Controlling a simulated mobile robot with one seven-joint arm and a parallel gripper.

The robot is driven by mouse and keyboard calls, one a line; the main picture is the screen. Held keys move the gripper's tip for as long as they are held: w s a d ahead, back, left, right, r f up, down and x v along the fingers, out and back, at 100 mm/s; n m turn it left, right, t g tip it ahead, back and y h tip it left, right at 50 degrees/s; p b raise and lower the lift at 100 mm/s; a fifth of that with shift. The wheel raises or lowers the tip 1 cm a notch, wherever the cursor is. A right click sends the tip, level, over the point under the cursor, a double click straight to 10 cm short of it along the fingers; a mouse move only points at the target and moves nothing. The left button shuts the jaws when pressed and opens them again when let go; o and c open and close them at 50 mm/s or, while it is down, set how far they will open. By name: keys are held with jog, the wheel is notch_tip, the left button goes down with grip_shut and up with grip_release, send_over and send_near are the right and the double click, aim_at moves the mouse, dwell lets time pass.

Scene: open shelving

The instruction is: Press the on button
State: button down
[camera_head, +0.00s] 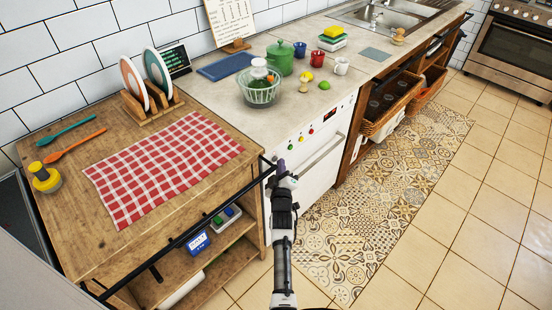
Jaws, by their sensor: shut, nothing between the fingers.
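A small box (226,218) with a green and a blue button on top sits on the open shelf under the wooden counter. A white appliance front (318,150) to the right carries a row of small coloured knobs or lights, red, green and yellow among them. No label reading "on" can be made out on either. My gripper (280,165) is shut and empty. It appears in front of the left edge of the white appliance, right of the box. I cannot tell whether it touches anything.
A black rail (185,235) runs along the wooden counter's front edge, across the view of the shelf. A blue device (197,243) sits left of the box. A checked cloth (163,165) lies on the counter. Tiled floor (460,235) at right is clear.

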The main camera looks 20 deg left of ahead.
jog(key=shift+w+a+p, duration=0.15)
jog(key=shift+a+p, duration=0.25)
dwell(0.7)
dwell(0.3)
jog(key=shift+s+d+b, duration=0.3)
jog(key=shift+d+b, duration=0.4)
jog(key=shift+d, duration=0.1)
jog(key=shift+s+d+p, duration=0.3)
jog(key=shift+d+p, duration=0.5)
jog(key=shift+s+d+p, duration=0.25)
jog(key=shift+d+p, duration=0.5)
jog(key=shift+s+d+p, duration=0.3)
jog(key=shift+d+p, duration=0.5)
